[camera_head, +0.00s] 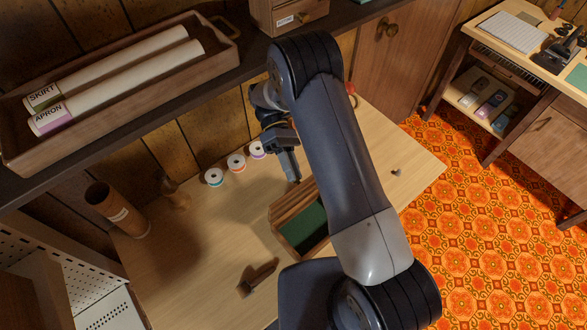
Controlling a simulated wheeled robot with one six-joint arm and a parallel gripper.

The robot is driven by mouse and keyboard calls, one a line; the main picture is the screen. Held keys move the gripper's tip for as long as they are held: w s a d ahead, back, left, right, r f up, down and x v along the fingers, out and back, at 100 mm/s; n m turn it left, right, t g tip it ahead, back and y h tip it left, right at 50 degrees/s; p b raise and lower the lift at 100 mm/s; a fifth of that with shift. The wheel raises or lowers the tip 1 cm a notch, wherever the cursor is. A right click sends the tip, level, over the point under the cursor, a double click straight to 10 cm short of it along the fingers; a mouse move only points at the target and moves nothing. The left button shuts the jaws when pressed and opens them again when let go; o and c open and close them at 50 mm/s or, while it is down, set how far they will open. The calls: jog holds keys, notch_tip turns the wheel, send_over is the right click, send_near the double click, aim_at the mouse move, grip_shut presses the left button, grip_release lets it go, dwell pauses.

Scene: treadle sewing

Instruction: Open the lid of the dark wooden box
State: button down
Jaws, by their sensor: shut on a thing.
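The dark wooden box (284,243) sits on the light wooden table, partly hidden behind my arm. Its green-lined inside (303,231) shows. The wooden lid (290,203) is raised along the box's far side, clear of the opening. My gripper (292,176) points down at the lid's upper edge and is shut on it; the exact contact is small and hard to see. My arm hides the right part of the box.
Several thread spools (236,163) stand behind the gripper. A brown cylinder (117,210) and a wooden form (175,193) stand at left. A dark wooden tool (257,278) lies in front of the box. A shelf tray (120,85) holds two rolls.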

jog(key=shift+f, duration=0.1)
jog(key=c, duration=1.3)
grip_release()
jog(key=shift+a, duration=0.1)
